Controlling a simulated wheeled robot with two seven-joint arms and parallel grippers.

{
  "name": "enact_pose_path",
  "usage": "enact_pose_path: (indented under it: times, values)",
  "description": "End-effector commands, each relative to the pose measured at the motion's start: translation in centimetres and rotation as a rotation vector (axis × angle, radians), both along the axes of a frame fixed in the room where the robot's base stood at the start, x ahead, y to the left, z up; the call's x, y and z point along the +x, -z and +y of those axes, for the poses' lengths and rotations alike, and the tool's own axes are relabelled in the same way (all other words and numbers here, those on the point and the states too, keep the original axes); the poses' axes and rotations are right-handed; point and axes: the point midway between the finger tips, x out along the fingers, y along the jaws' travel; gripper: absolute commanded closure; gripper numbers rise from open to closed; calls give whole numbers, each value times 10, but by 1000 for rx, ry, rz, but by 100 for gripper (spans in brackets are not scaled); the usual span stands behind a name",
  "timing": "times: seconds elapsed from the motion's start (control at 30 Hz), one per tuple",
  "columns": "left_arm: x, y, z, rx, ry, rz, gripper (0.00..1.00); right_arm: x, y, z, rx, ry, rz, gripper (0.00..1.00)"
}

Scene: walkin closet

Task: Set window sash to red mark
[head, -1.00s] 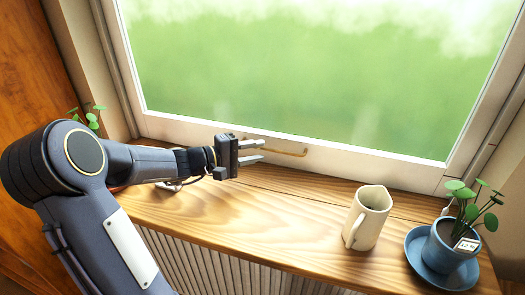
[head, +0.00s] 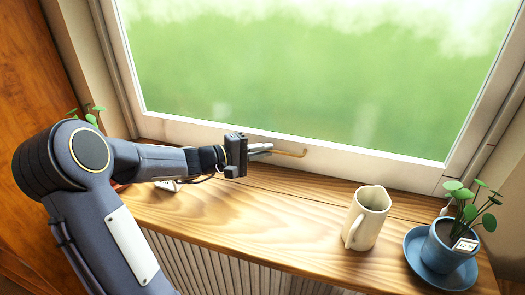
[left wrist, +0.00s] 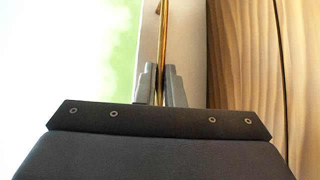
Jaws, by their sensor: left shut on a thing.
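The window sash (head: 375,166) has a white frame around a large pane, and its bottom rail sits low by the wooden sill. A brass handle (head: 299,154) is on that rail. My left gripper (head: 268,150) is at the handle's left part, its fingers shut on it. In the left wrist view the handle (left wrist: 164,30) runs between the two fingers (left wrist: 160,82). A small reddish mark (head: 491,146) seems to show on the right window jamb, too small to be sure. My right gripper is not in view.
A cream jug (head: 370,218) stands on the sill (head: 270,215), right of my left arm. A potted plant in a blue pot (head: 445,250) on a blue saucer stands at the far right. Another plant (head: 92,115) is behind my arm at left. The mid sill is clear.

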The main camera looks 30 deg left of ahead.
Motion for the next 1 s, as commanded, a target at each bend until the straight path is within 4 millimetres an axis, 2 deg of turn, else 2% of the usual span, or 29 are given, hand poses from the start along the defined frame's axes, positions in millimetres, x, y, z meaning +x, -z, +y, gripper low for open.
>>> enact_pose_path:
  times: [0.07,0.17,0.4,0.5,0.6,0.7,1.0]
  values:
    - [0,-1,0,1,0,1,100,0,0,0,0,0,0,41]
    - [0,-13,0,3,1,-2,100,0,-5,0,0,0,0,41]
    - [0,-81,0,6,2,-10,100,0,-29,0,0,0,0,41]
    - [0,-104,0,4,1,-10,100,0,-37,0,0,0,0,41]
    - [0,-118,0,3,1,-7,100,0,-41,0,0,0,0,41]
    - [0,-123,0,0,0,-5,100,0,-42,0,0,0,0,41]
    - [0,-122,0,-1,0,-3,100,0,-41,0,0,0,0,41]
